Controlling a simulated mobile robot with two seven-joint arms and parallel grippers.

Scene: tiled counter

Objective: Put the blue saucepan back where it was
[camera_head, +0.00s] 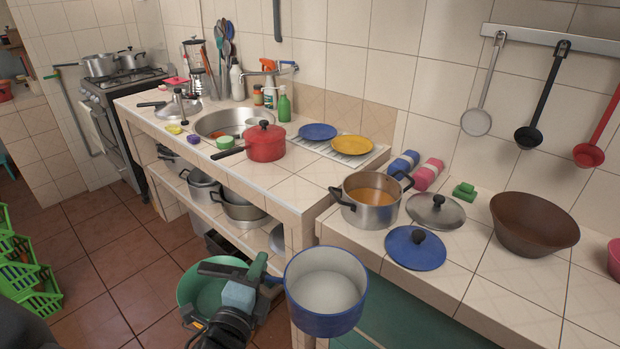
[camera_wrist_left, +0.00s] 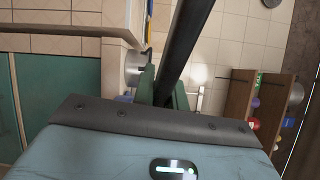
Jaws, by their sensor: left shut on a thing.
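The blue saucepan (camera_head: 326,318) is blue outside and pale inside, looks empty and is held upright in front of the counter's near edge. My left gripper (camera_head: 264,272) is shut on its dark handle, to the left of the pan body. In the left wrist view a black bar, which looks like the handle (camera_wrist_left: 188,40), runs up from between the green fingers of the left gripper (camera_wrist_left: 164,92). A blue lid (camera_head: 415,252) with a black knob lies on the right counter, apart from the pan. My right gripper is not in view.
A steel pot (camera_head: 368,212) with orange contents, a steel lid (camera_head: 436,211) and a brown bowl (camera_head: 534,225) stand on the right counter. A red pot (camera_head: 265,146) stands by the sink. A green bin (camera_head: 190,285) is behind my left gripper. The lower shelf holds steel pots (camera_head: 240,208).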

